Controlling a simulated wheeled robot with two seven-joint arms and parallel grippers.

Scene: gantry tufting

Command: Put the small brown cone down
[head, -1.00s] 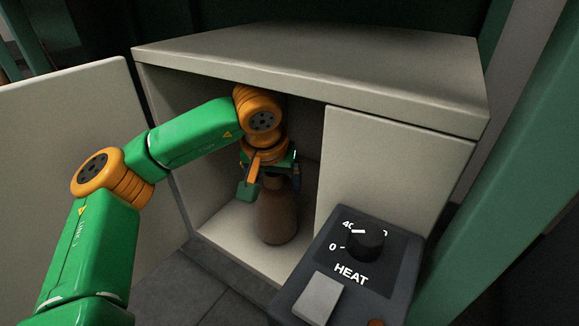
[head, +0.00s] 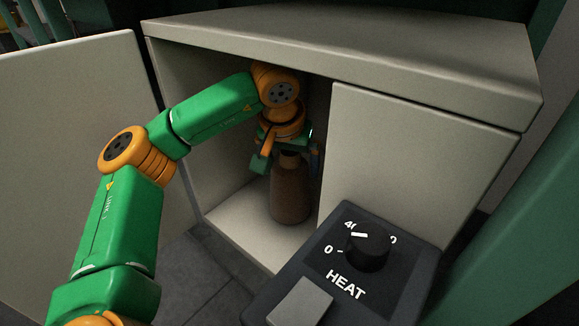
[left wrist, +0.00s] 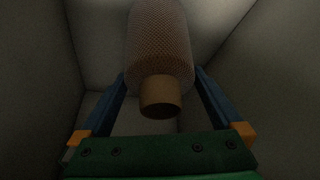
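The small brown cone (head: 290,192) is upright inside the open cabinet, low over the cabinet floor (head: 245,226). I cannot tell for sure whether its base touches the floor. My left gripper (head: 287,157) reaches in from above, with a finger on each side of the cone's upper part. In the left wrist view the textured cone (left wrist: 160,45) points its narrow tan end at the camera, and the blue fingers meet its sides, so the gripper appears shut on it. My right gripper is out of view.
The cabinet top (head: 340,50) hangs close over my left arm. An open door (head: 80,130) stands at the left and a closed panel (head: 410,150) is right of the opening. A dark HEAT control box (head: 400,275) is in front.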

